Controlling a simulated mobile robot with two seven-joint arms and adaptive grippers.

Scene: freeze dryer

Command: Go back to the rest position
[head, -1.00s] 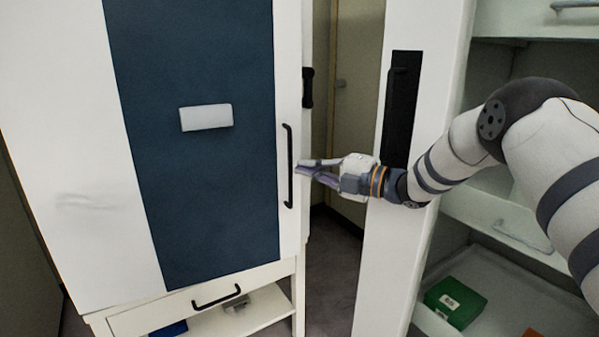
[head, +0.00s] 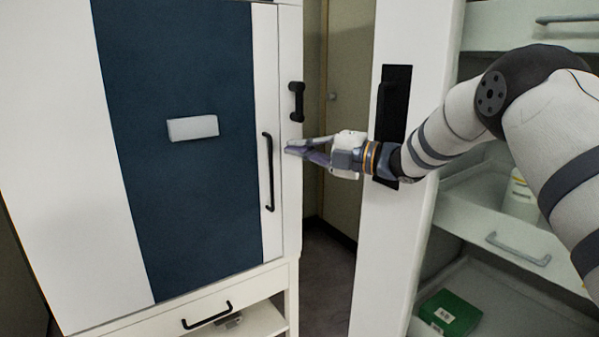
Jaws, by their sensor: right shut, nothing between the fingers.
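My right gripper (head: 300,148) reaches in from the right at mid-height. Its fingers point left, and it is shut and empty. Its tips are near the right edge of the white freeze dryer cabinet (head: 60,130), to the right of the long black handle (head: 268,172) on the cabinet's blue-fronted door (head: 185,210). The tips look apart from that handle. The door looks shut. My left gripper is not in view.
A tall white panel with a black recessed handle (head: 395,95) stands behind my right forearm. Right of it are open shelves (head: 480,205) with a green box (head: 450,312) and a white container (head: 520,195). A lower drawer has a black handle (head: 207,314). A gap shows floor (head: 325,270).

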